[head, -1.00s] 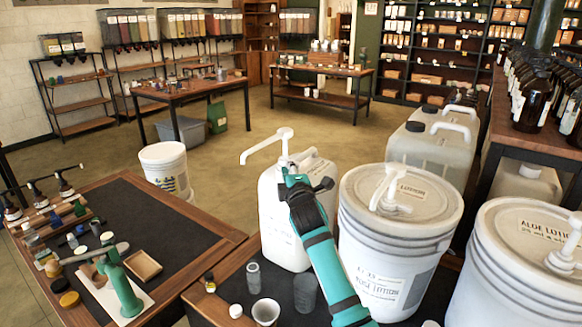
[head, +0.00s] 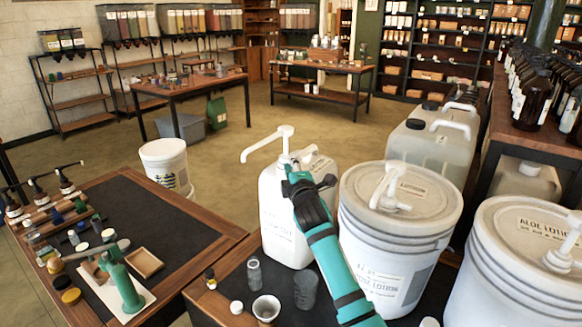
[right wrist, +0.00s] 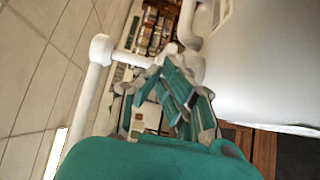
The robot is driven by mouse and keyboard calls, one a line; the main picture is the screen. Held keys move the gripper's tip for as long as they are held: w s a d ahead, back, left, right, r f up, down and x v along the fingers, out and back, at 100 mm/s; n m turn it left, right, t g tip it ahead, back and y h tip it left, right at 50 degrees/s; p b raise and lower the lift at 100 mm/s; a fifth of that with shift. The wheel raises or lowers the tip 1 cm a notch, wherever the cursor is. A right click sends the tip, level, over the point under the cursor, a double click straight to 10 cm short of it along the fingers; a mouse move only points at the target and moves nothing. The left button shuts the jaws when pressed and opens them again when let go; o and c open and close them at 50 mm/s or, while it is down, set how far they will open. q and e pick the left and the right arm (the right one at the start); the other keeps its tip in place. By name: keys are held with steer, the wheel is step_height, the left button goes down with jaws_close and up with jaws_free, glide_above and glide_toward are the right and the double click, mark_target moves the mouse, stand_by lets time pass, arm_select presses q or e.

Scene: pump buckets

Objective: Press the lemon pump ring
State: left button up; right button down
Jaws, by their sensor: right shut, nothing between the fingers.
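A white jug (head: 277,213) stands on the right-hand table, with a white pump (head: 285,131) raised on top and its spout pointing left. The jug's label is too small to read, so I cannot tell whether this is the lemon pump. My right gripper (head: 292,175) is shut and empty at the pump's collar, just below the pump head. I cannot tell whether it touches the pump. In the right wrist view, the shut fingers (right wrist: 176,92) are close to the white pump (right wrist: 100,47). My left gripper is not in view.
A lotion bucket with a pump (head: 391,187) stands right of the jug, and the aloe lotion bucket (head: 510,270) is at the far right. Small cups (head: 266,308) stand in front of the jug. A left table (head: 190,250) holds bottles and a green press (head: 122,282).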

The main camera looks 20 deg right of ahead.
steer(key=shift+d, duration=0.2)
steer(key=shift+w+d+r+p, duration=0.1)
steer(key=shift+d+p, duration=0.7)
steer(key=shift+p, duration=0.1)
steer(key=shift+w+d+p, duration=0.3)
steer(key=shift+w+d, duration=0.05)
steer(key=shift+d, duration=0.35)
steer(key=shift+w+d, duration=0.45)
steer(key=shift+d, duration=0.15)
steer(key=shift+w+d, duration=0.1)
steer(key=shift+w, duration=0.05)
steer(key=shift+w+d, duration=0.55)
steer(key=shift+w, duration=0.25)
steer(key=s+a, duration=0.1)
steer(key=s, duration=1.1)
steer(key=shift+a, duration=0.25)
